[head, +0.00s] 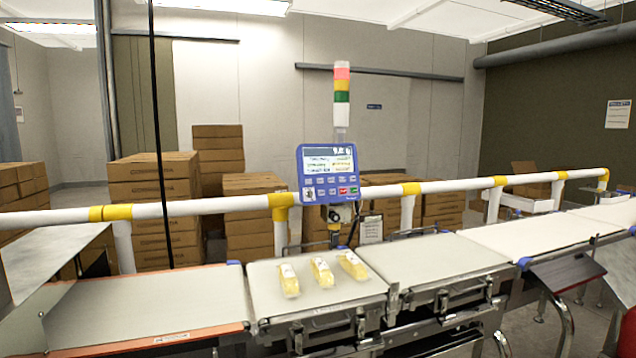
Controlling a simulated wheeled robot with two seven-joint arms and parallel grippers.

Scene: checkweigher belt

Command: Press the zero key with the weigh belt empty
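The blue checkweigher terminal (328,173) stands on a post behind the belts, with a lit screen (329,159) and rows of small keys (330,186) below it. One key is red and one is green. The key labels and the screen reading are too small to read, so I cannot tell which is the zero key. Three yellow packs with white labels (322,273) lie apart on the belt section (345,293) in front of the terminal. It looks like the weigh belt, and it is not empty. Neither of my grippers is in view.
A white rail with yellow joints (235,205) runs behind the belts, passing by the terminal. Bare belt sections lie left (150,303) and right (435,258). A stack light (342,95) rises above the terminal. Stacked cartons (150,195) stand behind the rail.

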